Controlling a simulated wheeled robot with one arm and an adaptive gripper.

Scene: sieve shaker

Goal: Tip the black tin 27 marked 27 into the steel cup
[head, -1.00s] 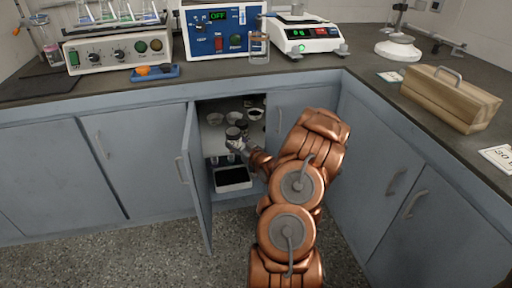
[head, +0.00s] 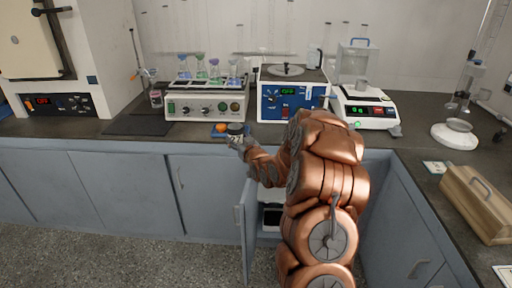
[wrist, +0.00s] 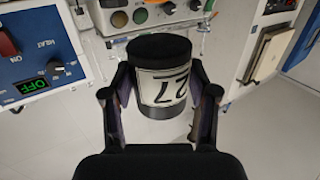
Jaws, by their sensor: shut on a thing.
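My gripper (wrist: 160,102) is shut on the black tin 27 (wrist: 160,48), with a finger on each side. The tin has a black top, a black lower band and a pale label reading 27, which appears upside down in the wrist view. In the head view the tin (head: 236,128) is a small dark shape at my gripper (head: 237,141), by the counter's front edge. A small grey cup (head: 361,85), which looks like the steel cup, is on the white balance at the back right. The tin's contents are hidden.
The blue unit (head: 290,98) and the balance (head: 366,112) stand on the counter, with a glass-topped control box (head: 206,108) to their left. A blue tray (head: 220,133) with an orange item is close to my gripper. The cupboard door (head: 250,225) below stands open.

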